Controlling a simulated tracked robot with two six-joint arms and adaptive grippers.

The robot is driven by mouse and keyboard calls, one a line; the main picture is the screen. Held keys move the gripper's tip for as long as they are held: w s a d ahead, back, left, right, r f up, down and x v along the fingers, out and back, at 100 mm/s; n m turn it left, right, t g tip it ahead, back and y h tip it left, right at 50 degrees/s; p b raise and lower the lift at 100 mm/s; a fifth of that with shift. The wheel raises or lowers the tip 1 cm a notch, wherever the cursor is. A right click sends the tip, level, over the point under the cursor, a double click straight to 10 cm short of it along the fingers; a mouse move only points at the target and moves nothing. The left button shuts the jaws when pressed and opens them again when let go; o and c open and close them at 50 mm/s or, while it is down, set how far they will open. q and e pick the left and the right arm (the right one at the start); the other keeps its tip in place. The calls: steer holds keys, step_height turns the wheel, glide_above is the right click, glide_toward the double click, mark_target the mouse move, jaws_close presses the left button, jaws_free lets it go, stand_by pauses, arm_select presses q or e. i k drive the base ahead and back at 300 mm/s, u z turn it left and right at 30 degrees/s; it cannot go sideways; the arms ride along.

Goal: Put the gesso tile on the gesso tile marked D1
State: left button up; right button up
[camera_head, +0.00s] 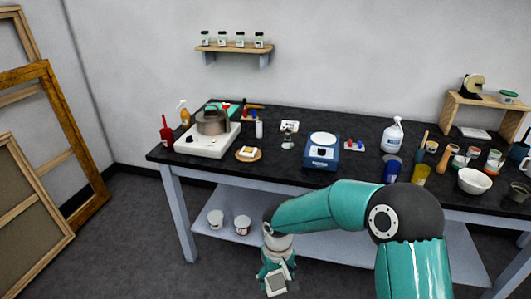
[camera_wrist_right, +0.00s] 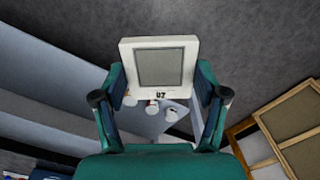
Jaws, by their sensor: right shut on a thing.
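My right gripper (camera_head: 275,270) hangs low in front of the table, below the level of its top. It is shut on a square tile (camera_head: 278,284) with a white rim and a grey middle. In the right wrist view the tile (camera_wrist_right: 160,63) stands between the two fingers of the gripper (camera_wrist_right: 160,80), with a small dark mark on its lower rim that looks like "U7". I cannot make out a tile marked D1 in either view. My left gripper is out of view.
The black tabletop (camera_head: 275,168) holds a white hot plate (camera_head: 207,139) with a pot, a wooden round (camera_head: 248,154) with pale pieces, a blue scale (camera_head: 322,151), a spray bottle (camera_head: 392,135) and a white bowl (camera_head: 474,180). White tubs (camera_head: 242,225) stand on the lower shelf (camera_head: 310,233).

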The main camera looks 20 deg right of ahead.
mark_target(248, 151)
steer(key=z, duration=0.15)
steer(key=i, duration=1)
steer(key=z, duration=0.05)
